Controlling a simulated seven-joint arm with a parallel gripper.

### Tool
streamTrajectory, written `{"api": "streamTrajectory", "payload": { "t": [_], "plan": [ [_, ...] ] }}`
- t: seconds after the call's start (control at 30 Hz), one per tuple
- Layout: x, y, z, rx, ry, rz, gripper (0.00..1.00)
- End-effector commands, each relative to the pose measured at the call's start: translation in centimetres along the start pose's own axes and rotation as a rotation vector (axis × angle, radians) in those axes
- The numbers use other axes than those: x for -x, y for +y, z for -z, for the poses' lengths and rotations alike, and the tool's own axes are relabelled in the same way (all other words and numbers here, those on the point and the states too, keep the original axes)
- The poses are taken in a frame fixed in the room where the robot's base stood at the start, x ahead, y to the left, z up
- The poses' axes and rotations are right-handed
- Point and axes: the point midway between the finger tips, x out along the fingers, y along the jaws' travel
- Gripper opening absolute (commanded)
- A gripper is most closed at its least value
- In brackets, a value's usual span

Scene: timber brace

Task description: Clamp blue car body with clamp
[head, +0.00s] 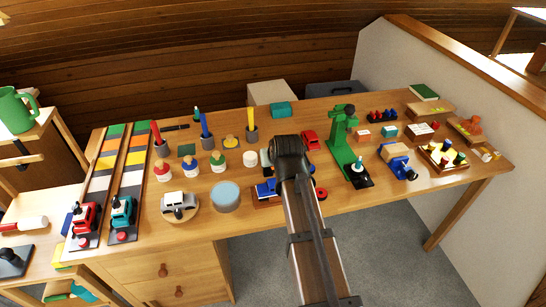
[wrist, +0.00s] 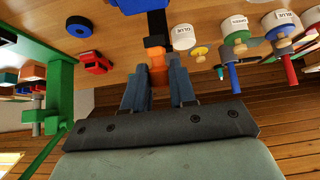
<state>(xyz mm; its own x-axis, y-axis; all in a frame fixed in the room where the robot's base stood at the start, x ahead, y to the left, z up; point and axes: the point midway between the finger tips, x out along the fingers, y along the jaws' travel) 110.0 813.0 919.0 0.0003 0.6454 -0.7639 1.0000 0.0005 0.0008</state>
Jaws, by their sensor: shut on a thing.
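The blue car body (head: 266,188) sits at the table's front middle, partly hidden behind my arm in the head view. Its blue end (wrist: 140,5) shows at the top edge of the wrist view. My gripper (wrist: 158,78) is shut on the orange part of the clamp (wrist: 158,66). The clamp's black part (wrist: 157,42) points toward the blue body and overlaps it in the wrist view. I cannot tell whether its jaws are around the body or touching it. In the head view my wrist hides the fingers and clamp.
A green press (head: 342,150) stands right of my arm. A red car (head: 311,140) and a dark blue wheel (wrist: 77,26) are nearby. A round light-blue-topped tin (head: 225,196) stands to the left. Paint pots and brush holders (head: 208,140) line the back left.

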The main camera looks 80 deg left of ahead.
Motion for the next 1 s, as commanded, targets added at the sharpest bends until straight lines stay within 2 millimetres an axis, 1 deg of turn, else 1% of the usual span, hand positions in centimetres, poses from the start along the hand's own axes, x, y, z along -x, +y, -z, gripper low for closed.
{"api": "streamTrajectory", "payload": {
  "t": [0.03, 0.27, 0.3, 0.53, 0.57, 0.83, 0.93, 1.0],
  "plan": [
    [0.0, 0.0, -0.4, -0.001, -0.011, 0.001, 0.0],
    [0.0, 0.0, -0.4, -0.002, -0.011, 0.001, 0.0],
    [0.0, 0.0, -0.4, -0.002, -0.011, 0.001, 0.29],
    [0.0, 0.0, -0.2, -0.001, -0.006, 0.001, 0.51],
    [0.0, 0.0, -0.2, -0.001, -0.006, 0.0, 0.52],
    [0.2, 0.0, -0.1, -0.001, -0.004, 0.0, 0.52],
    [0.8, 0.0, -0.1, -0.001, -0.003, 0.0, 0.52],
    [1.7, 0.0, -0.1, -0.001, -0.001, 0.0, 0.52]
  ]
}}
